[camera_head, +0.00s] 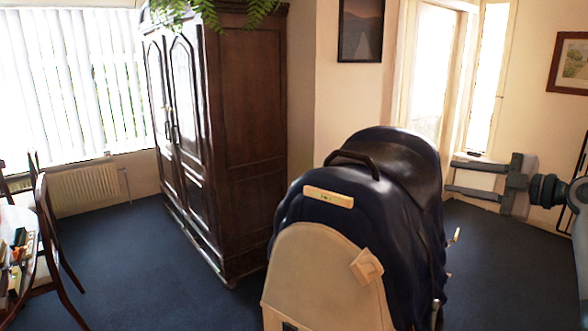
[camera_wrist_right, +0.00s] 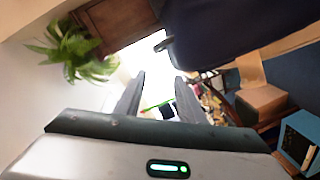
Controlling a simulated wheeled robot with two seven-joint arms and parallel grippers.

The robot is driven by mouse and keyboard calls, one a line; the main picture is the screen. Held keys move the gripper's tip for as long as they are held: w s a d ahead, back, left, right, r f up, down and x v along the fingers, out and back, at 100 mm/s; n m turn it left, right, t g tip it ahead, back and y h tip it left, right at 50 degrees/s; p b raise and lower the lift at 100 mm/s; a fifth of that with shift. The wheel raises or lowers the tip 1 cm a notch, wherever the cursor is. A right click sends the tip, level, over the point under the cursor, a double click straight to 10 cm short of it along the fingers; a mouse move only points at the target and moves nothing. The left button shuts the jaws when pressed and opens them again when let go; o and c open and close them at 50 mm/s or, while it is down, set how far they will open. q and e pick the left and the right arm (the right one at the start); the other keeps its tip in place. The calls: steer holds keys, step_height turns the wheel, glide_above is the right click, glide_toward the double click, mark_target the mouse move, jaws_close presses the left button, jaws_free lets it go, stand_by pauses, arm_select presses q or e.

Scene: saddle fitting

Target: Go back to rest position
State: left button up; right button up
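My right gripper (camera_head: 451,177) comes in from the right edge in the head view, its two fingers pointing left and spread apart with nothing between them. In the right wrist view the fingers of the right gripper (camera_wrist_right: 158,88) also stand apart and empty. A dark saddle (camera_head: 408,165) with a black handle sits on a bulky stand at the middle right. The gripper is to the right of the saddle, clear of it in the picture. My left gripper is not in view.
A tall dark wooden wardrobe (camera_head: 253,130) stands left of the saddle. A chair (camera_head: 57,240) and a table with small items are at the far left. Blue carpet (camera_head: 150,270) is free between them. A plant (camera_wrist_right: 75,52) shows in the wrist view.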

steer(key=s+a+f+m+t+y, duration=0.25)
steer(key=s+a+t, duration=0.25)
steer(key=a+t, duration=0.3)
steer(key=s+d+f+m+g+h, duration=0.15)
steer(key=s+f+m+h, duration=0.4)
steer(key=f, duration=0.55)
steer(key=s+d+f+m+g+h, duration=0.15)
steer(key=s+f+m+h, duration=0.4)
steer(key=f, duration=0.55)
steer(key=s+d+f+m+g+h, duration=0.15)
steer(key=s+f+m+h, duration=0.25)
steer(key=f+m+h, duration=0.45)
steer(key=s+a+f+n+g+y, duration=0.15)
steer(key=s+a+f+g, duration=0.25)
steer(key=s+f, duration=0.4)
steer(key=s+a+f+n+g+y, duration=0.1)
steer(key=s+a+f+g+y, duration=0.3)
steer(key=s, duration=0.7)
steer(key=s+a+f+n+g+y, duration=0.15)
steer(key=s+a+f+g, duration=0.25)
steer(key=s+f, duration=0.45)
step_height(320, 180, down, 27)
steer(key=s+g, duration=0.2)
steer(key=s+d+f, duration=0.2)
steer(key=s+f, duration=1.6)
steer(key=shift+s+d+n+g+h, duration=0.2)
steer(key=shift+d+n+g+h, duration=0.1)
steer(key=shift+g+h, duration=0.15)
